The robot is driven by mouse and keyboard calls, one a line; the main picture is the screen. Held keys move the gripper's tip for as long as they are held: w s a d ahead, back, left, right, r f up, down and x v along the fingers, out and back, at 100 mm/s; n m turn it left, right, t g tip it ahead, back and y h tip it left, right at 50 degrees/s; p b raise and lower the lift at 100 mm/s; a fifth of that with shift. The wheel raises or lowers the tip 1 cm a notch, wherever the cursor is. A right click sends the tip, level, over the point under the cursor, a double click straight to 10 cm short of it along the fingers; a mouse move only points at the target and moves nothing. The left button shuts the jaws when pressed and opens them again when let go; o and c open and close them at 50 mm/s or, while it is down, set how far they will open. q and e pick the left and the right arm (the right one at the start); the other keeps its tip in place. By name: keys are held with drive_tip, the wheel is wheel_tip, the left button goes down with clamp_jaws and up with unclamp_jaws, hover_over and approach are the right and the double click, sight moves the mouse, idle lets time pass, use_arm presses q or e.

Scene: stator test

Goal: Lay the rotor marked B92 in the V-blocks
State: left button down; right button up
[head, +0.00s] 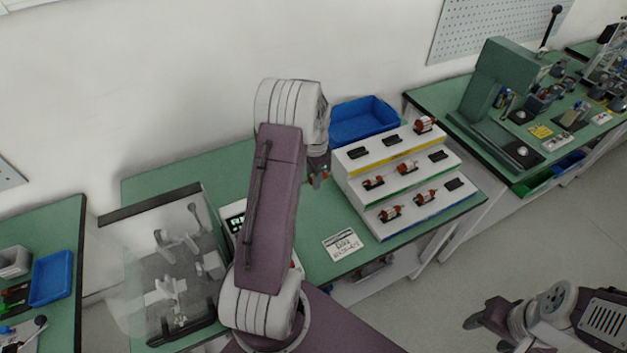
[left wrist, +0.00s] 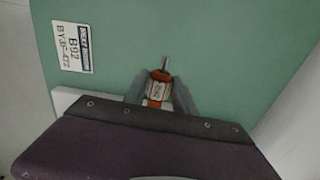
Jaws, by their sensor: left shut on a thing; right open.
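My left gripper (head: 317,178) is shut on a rotor with orange-red ends and a pale middle (left wrist: 157,88). In the left wrist view the rotor sits between the two fingers, shaft pointing away; its marking is too small to read surely. In the head view my arm partly hides it. The light grey V-blocks (head: 166,290) appear to stand on the grey plate inside the clear-sided test stand at the left, apart from the gripper. My right gripper (head: 485,318) is open and empty at the lower right, over the floor.
A white stepped rack (head: 382,222) holds several rotors and empty dark cradles. A blue bin (head: 362,122) stands behind the rack. A green press (head: 500,85) is farther right.

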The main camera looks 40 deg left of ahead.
use_arm(q)
wheel_tip(320, 180, up, 5)
drive_tip(key=p, duration=0.4)
drive_tip(key=shift+r+p, duration=0.1)
drive_tip(key=shift+p, duration=0.3)
